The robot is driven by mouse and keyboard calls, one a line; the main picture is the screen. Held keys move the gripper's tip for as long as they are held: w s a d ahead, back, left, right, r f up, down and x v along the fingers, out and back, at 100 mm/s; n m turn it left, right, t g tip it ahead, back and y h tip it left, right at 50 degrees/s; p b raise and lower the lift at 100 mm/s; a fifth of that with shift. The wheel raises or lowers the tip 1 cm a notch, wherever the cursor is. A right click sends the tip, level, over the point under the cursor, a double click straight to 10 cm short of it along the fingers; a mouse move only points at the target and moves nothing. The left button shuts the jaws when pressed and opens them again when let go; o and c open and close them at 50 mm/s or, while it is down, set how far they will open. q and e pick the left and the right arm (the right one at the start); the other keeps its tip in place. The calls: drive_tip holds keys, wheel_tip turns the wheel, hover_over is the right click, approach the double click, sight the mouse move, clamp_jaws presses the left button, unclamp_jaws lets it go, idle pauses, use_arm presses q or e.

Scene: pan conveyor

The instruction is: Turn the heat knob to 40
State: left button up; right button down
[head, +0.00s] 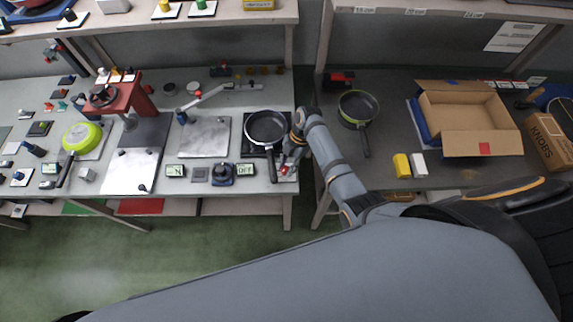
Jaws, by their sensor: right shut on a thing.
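My right gripper (285,167) reaches down to the front right corner of the left table, just right of the black pan's handle. It is shut on a small knob with red and white parts, which seems to be the heat knob; the gripper hides most of it and its setting cannot be read. A display (246,170) left of the gripper reads OFF. The black pan (266,127) sits on a dark hot plate (249,150), its handle pointing to the front. My left gripper is not in view.
A knob on a blue base (222,172) stands left of the display. On the right table are a green-rimmed pan (358,106) and an open cardboard box (468,138). A gap separates the tables.

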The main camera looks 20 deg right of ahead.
drive_tip(key=m+p, duration=0.2)
drive_tip(key=m+t+p, duration=0.1)
drive_tip(key=shift+s+r+y, duration=0.1)
drive_tip(key=shift+r+y, duration=0.15)
drive_tip(key=shift+y, duration=0.05)
drive_tip(key=m+t+p, duration=0.1)
drive_tip(key=m+p, duration=0.1)
drive_tip(key=m, duration=0.1)
drive_tip(key=shift+f+m+t, duration=0.1)
drive_tip(key=shift+m+t, duration=0.2)
drive_tip(key=shift+m, duration=0.1)
drive_tip(key=shift+s+f+m+t, duration=0.1)
drive_tip(key=shift+m+t, duration=0.7)
drive_tip(key=shift+m, duration=1.1)
drive_tip(key=c, duration=1.3)
unclamp_jaws()
